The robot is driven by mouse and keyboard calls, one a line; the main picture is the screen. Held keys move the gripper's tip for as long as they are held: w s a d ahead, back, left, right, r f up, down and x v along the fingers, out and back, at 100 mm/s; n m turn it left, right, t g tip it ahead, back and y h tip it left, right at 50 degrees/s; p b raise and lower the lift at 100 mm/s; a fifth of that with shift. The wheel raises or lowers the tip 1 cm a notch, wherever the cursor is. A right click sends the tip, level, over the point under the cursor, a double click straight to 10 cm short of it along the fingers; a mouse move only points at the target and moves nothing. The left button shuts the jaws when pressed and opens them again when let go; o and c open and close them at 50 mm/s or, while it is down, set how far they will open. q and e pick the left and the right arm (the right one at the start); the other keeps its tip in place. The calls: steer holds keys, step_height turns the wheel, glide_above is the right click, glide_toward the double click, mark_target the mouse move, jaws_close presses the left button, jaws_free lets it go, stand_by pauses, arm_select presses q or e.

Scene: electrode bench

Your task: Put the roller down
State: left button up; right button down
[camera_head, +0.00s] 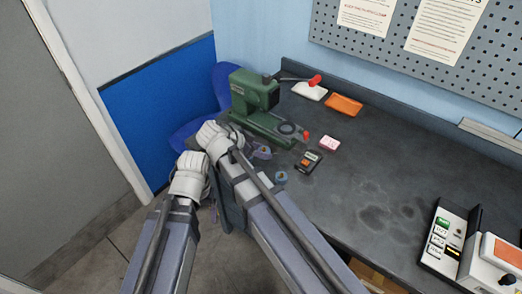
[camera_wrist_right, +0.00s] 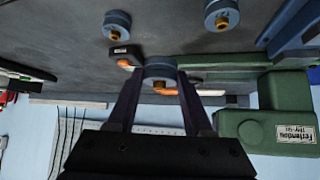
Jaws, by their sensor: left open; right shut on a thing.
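My right gripper (camera_wrist_right: 160,78) is shut on a roller, a grey-blue disc (camera_wrist_right: 160,69) with a brass centre, held between its fingertips over the dark bench. I cannot tell whether the roller touches the bench. Two similar rollers stand on the bench in the right wrist view: one by the meter (camera_wrist_right: 117,20), one further right (camera_wrist_right: 222,14). The roller by the meter also shows in the head view (camera_head: 281,177). My left arm ends at the left of the head view, beside the bench's near left edge; its gripper is open, with its fingers mostly hidden behind my arms.
A green press (camera_head: 256,100) with a red-knobbed lever stands at the back left. A black-and-orange meter (camera_head: 308,160), pink pad (camera_head: 330,143), orange tray (camera_head: 343,105) and white tray (camera_head: 310,91) lie nearby. A control box (camera_head: 446,238) stands at right. The bench's middle (camera_head: 400,180) is clear.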

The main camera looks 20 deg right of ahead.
step_height(320, 180, up, 2)
steer(key=shift+r+p, duration=0.1)
steer(key=shift+p, duration=0.5)
steer(key=shift+w+d+r, duration=0.1)
steer(key=shift+w+d, duration=0.05)
steer(key=shift+w, duration=0.15)
steer(key=w+d+r+p, duration=0.3)
steer(key=w+d, duration=0.2)
steer(key=w, duration=0.2)
arm_select(q)
step_height(320, 180, up, 8)
steer(key=f+p, duration=0.1)
steer(key=p, duration=0.1)
arm_select(e)
step_height(320, 180, up, 2)
steer(key=n+t, duration=0.1)
steer(key=n, duration=0.1)
glide_above(291, 125)
steer(key=s+a, duration=0.1)
steer(key=a, duration=0.2)
steer(key=shift+y, duration=0.3)
steer(key=f+b, duration=0.6)
steer(key=f, duration=0.1)
steer(key=f+b, duration=0.3)
steer(key=b, duration=0.1)
steer(key=shift+s+f, duration=0.15)
steer(key=shift+s, duration=0.1)
arm_select(q)
step_height(291, 125, down, 10)
steer(key=shift+r, duration=0.15)
